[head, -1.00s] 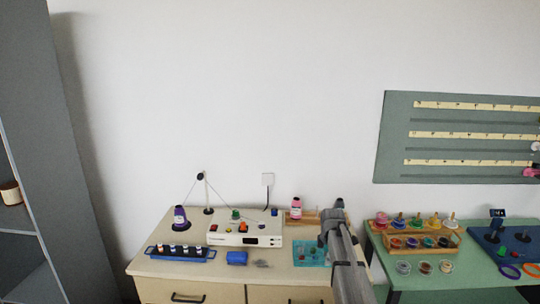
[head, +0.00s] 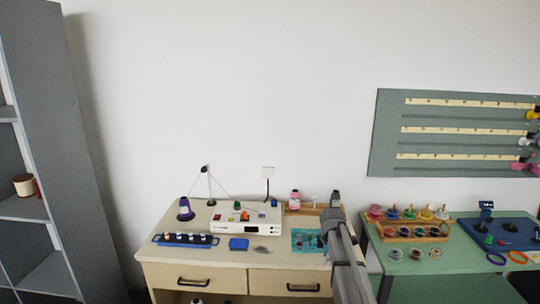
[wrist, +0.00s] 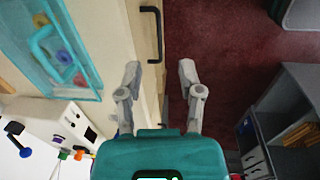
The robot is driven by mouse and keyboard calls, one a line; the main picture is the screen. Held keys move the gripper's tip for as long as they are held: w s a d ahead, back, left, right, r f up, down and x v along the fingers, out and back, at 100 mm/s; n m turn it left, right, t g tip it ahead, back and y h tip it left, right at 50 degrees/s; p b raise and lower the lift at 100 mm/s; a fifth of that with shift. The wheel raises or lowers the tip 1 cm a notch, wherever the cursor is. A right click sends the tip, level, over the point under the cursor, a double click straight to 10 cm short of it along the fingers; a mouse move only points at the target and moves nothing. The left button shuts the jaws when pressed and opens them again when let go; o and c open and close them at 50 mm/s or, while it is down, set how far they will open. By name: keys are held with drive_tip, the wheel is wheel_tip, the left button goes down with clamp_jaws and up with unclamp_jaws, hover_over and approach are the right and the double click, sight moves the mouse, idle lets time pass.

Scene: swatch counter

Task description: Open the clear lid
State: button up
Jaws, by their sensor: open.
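A teal see-through box (wrist: 45,45) shows at the upper left of the wrist view, with a blue curved piece and small coloured items visible through it. It also shows as a teal patch (head: 304,240) on the right part of the cream desk in the head view, partly beside my arm. I cannot make out a separate lid edge. My gripper (wrist: 159,70) is open and empty. It is over the desk's front edge and drawer side, to the right of the box in the wrist view and apart from it. In the head view my arm hides its fingertips.
Drawer handles (head: 302,287) stick out in front.

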drive_tip(key=s+a+m, duration=0.2)
drive_tip(key=s+m, duration=0.6)
drive_tip(key=s, duration=0.7)
drive_tip(key=s+a+m+g, duration=0.1)
drive_tip(key=s+a+m, duration=0.1)
drive_tip(key=s+m, duration=0.7)
drive_tip(key=s, duration=0.6)
drive_tip(key=shift+w, duration=0.1)
